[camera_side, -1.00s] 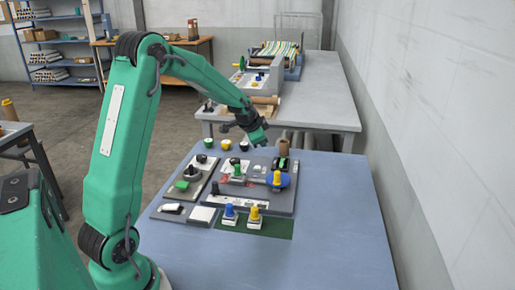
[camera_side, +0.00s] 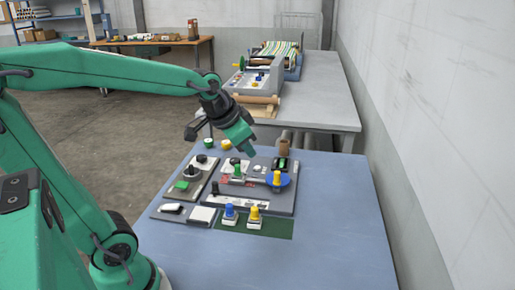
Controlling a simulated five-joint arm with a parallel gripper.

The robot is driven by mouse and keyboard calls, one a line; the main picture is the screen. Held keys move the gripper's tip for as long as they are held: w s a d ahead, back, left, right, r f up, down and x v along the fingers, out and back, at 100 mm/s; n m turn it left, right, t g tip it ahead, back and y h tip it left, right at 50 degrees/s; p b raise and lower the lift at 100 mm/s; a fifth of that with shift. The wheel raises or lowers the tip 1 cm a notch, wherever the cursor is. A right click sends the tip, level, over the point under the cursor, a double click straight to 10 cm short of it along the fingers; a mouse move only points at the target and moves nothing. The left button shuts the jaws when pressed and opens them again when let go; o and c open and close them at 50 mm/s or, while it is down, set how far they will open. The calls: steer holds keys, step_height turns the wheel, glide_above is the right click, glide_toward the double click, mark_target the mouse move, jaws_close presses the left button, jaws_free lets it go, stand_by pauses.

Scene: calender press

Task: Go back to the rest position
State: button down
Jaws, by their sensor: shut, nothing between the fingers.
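My gripper (camera_side: 247,149) is green at the tip and hangs in the air over the back edge of the blue table (camera_side: 320,240), tilted downward. It is shut and empty. My arm reaches in from the left, with its upper link almost level. Below the gripper, a grey control panel (camera_side: 265,200) lies on the table and carries a green knob (camera_side: 238,170), a yellow knob on a blue disc (camera_side: 277,179) and a black lever. A smaller panel (camera_side: 188,184) with a dark knob and a green button lies to its left. The gripper touches none of them.
A blue knob (camera_side: 230,212) and a yellow knob (camera_side: 254,214) stand on a green strip at the front. A brown cylinder (camera_side: 284,147) stands at the back. A grey table (camera_side: 320,90) with a roller machine is behind. A wall runs along the right. The front right of the blue table is clear.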

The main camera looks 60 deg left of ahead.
steer(key=s+d+n+h, duration=0.1)
steer(key=s+d, duration=0.4)
steer(key=s, duration=0.6)
steer(key=shift+s+f+g, duration=0.15)
steer(key=shift+f+g, duration=0.15)
steer(key=shift+f, duration=0.15)
